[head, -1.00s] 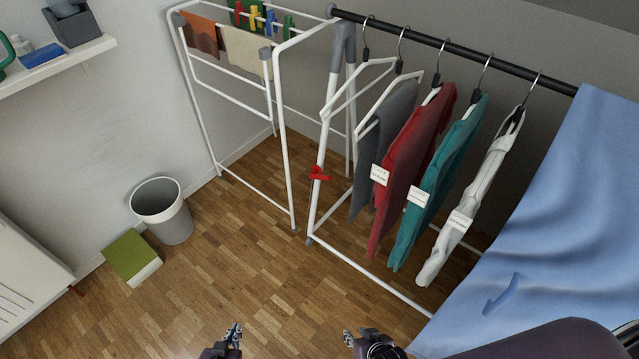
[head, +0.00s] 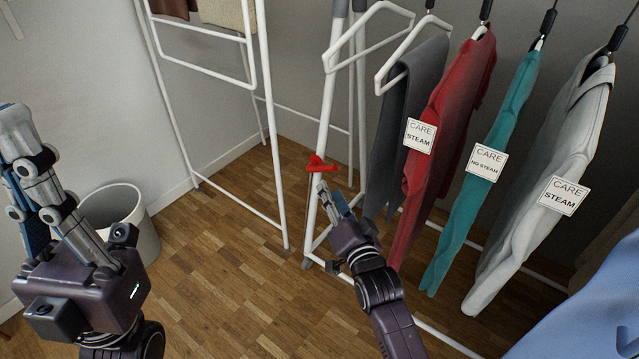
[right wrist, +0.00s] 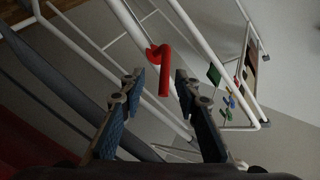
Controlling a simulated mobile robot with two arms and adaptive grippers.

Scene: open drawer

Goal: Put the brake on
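The brake looks to be a small red lever (head: 320,165) on a white upright post of the clothes rack (head: 325,130). In the right wrist view the red lever (right wrist: 162,70) shows its long part pointing toward the gap between my fingertips. My right gripper (head: 330,192) is open and empty, just below and in front of the lever. Its two fingers (right wrist: 158,92) stand apart; whether they touch the lever I cannot tell. My left gripper (head: 30,170) is raised at the left, away from the rack, with no object visible in it. Its finger opening is not clear.
Gray, red (head: 455,100), teal (head: 490,180) and white (head: 550,160) garments hang close right of the lever. A white drying rack (head: 268,150) stands behind left, and a bin (head: 140,235) is partly behind my left gripper. The wooden floor between is clear.

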